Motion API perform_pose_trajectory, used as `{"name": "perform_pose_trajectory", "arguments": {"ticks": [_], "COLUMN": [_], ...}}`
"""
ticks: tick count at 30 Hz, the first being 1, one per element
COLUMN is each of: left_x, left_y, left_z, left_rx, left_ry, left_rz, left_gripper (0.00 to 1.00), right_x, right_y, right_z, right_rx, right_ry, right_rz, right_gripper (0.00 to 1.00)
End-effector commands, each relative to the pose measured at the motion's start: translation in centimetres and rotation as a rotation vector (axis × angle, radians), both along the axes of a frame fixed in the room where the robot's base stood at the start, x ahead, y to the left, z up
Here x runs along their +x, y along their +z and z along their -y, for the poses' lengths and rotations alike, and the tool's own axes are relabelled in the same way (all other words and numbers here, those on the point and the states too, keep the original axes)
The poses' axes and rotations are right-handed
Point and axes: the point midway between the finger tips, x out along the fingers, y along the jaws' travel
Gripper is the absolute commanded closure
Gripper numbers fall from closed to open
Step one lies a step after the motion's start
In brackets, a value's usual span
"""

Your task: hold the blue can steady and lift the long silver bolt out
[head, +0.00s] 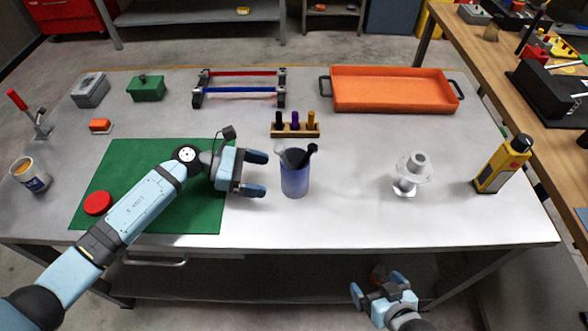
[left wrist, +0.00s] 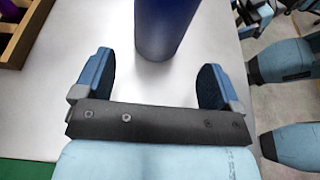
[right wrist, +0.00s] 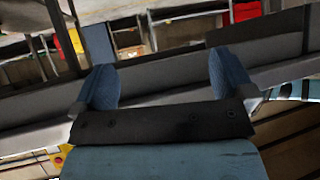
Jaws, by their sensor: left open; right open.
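The blue can (head: 294,180) stands upright on the grey table, near the middle. Two items stick out of its top: a light silver-grey one (head: 280,150) leaning left, and a black one (head: 311,150) leaning right. My left gripper (head: 265,174) is open just left of the can, fingers pointing at it. In the left wrist view the can's lower part (left wrist: 165,28) stands ahead of the open fingers (left wrist: 155,80), apart from them; its top is out of frame. My right gripper (head: 379,286) is open and empty, in front of the table's front edge.
A wooden block with several coloured pegs (head: 295,130) stands behind the can. A white flanged part (head: 408,175) and a yellow bottle (head: 502,164) stand to the right. An orange tray (head: 392,90) is at the back. A green mat (head: 130,165) lies under my left arm.

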Motion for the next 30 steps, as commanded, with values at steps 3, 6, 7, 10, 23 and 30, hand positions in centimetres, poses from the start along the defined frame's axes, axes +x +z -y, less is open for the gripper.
{"name": "perform_pose_trajectory", "arguments": {"ticks": [3,6,7,10,23,30], "left_x": [0.0,0.0,0.0,0.0,0.0,0.0], "left_y": [-0.4,-0.9,-1.0,-1.8,-2.3,-2.3], "left_z": [1.9,3.3,3.8,5.0,7.6,7.6], "left_rx": [-0.003,-0.003,-0.004,-0.002,-0.001,-0.002], "left_ry": [0.000,0.000,-0.001,0.000,0.000,0.001], "left_rz": [-0.001,-0.002,-0.003,0.001,-0.001,-0.002], "left_gripper": [0.10,0.10,0.10,0.10,0.10,0.15], "right_x": [-0.1,0.1,0.1,0.3,0.9,0.9], "right_y": [0.1,0.3,0.4,-0.5,-0.6,-0.6], "right_z": [-0.1,-0.1,-0.1,-0.1,-0.1,-0.1], "right_rx": [-0.001,-0.002,-0.002,0.001,0.013,0.014], "right_ry": [0.002,0.003,0.003,0.002,-0.007,-0.009], "right_rz": [0.001,0.005,0.006,0.009,0.006,0.004], "right_gripper": [0.00,0.00,0.00,0.00,0.00,0.00]}}
